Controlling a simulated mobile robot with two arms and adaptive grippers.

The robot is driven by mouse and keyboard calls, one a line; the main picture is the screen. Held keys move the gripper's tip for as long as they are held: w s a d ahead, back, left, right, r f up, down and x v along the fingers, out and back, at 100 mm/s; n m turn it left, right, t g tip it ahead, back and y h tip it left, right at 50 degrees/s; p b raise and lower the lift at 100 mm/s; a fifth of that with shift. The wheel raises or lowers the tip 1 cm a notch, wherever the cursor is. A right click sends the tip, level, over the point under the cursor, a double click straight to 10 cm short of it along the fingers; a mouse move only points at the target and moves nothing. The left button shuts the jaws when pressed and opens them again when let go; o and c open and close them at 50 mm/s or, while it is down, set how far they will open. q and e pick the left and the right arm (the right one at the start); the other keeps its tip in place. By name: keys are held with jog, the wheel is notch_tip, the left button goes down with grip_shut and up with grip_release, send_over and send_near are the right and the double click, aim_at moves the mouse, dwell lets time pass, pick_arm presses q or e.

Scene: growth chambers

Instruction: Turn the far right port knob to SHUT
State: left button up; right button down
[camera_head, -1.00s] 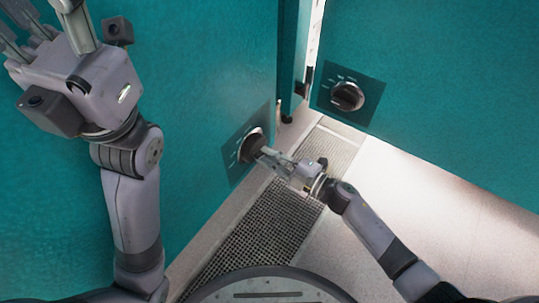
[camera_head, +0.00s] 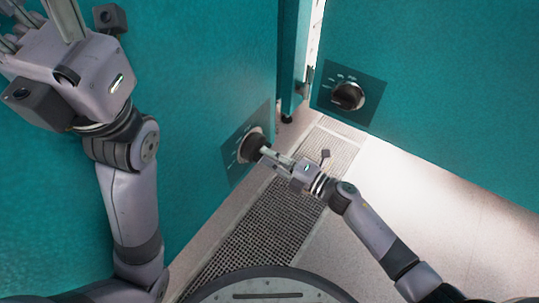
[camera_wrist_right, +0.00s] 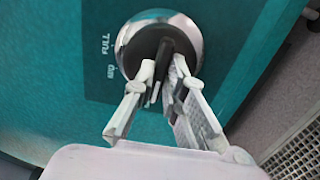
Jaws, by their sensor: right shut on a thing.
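A round knob (camera_head: 252,146) with a black grip bar and silver rim sits on a dark label plate on the left teal wall. It also shows in the wrist view (camera_wrist_right: 187,32), where its bar stands nearly upright, leaning slightly right. The words FULL and MID are readable left of it; no SHUT label is readable. My right gripper (camera_head: 266,152) is shut on the bar, its fingers on both sides. A second knob (camera_head: 347,96) sits on the right teal wall, untouched. My left gripper (camera_head: 38,22) is raised at the upper left, fingers spread, tips partly out of frame.
A floor grate (camera_head: 262,225) runs below the left wall. Pale floor (camera_head: 430,200) lies clear to the right. A narrow gap with a bright strip separates the two teal walls. My round base shows at the bottom.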

jog(key=shift+s+f, duration=0.1)
jog(key=shift+f, duration=0.05)
jog(key=c, duration=1.7)
grip_release()
jog(key=shift+o, duration=0.3)
jog(key=v, duration=1.2)
